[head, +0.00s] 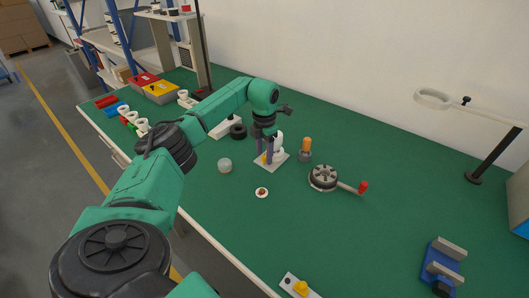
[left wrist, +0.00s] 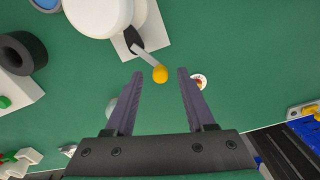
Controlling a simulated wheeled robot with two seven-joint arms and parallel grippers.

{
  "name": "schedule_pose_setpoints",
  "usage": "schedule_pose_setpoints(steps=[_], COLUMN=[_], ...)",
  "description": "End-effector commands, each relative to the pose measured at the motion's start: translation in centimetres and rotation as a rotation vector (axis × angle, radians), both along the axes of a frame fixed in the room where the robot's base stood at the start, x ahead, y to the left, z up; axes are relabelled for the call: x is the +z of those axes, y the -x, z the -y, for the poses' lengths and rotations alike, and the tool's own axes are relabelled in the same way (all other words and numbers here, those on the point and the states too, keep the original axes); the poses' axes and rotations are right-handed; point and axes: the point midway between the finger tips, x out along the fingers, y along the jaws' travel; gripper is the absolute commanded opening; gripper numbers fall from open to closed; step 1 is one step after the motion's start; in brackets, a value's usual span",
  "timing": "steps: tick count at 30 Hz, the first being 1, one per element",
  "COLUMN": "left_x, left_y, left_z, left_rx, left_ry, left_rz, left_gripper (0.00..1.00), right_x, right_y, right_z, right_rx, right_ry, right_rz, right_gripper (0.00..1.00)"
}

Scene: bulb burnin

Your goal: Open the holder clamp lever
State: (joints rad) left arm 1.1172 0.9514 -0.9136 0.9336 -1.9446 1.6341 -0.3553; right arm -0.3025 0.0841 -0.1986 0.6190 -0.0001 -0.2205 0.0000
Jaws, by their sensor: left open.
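The holder is a white round body (head: 279,143) on a pale base plate (head: 284,158), near the middle of the green table. In the left wrist view the white body (left wrist: 98,14) is at the top. Its clamp lever (left wrist: 146,56) is a thin grey bar on a dark pivot, ending in a yellow knob (left wrist: 160,74). My left gripper (head: 265,153) points down at the holder's near left side. In the left wrist view the left gripper (left wrist: 158,76) is open, with the knob between its fingertips; no contact shows. My right gripper is not in view.
Right of the holder stand an orange-topped grey piece (head: 305,148) and a round dark fixture (head: 323,178) with a red-knobbed handle (head: 362,188). A clear round jar (head: 225,165) and a small white dish (head: 262,193) lie nearby. A black ring (head: 238,131) is behind left. The front table is mostly clear.

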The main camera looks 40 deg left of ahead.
Motion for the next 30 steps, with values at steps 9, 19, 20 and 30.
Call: schedule_pose_setpoints(steps=[9, 19, 20, 30], left_x=[-0.4, -0.3, -0.3, -0.1], left_y=[0.0, 0.0, -0.1, -0.4], left_z=[0.0, 0.0, 0.0, 0.5], left_rx=[0.000, 0.003, 0.005, 0.121], left_ry=[0.000, 0.000, 0.000, 0.001], left_rz=[0.001, 0.002, 0.002, 0.001], left_gripper=[0.39, 0.00, 0.00, 0.00], right_x=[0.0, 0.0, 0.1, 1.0], right_y=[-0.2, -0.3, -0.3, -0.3], right_z=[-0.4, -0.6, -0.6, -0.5], right_rx=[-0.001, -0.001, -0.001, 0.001], right_ry=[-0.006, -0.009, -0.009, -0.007], right_rz=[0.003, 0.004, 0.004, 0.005], right_gripper=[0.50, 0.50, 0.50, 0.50])
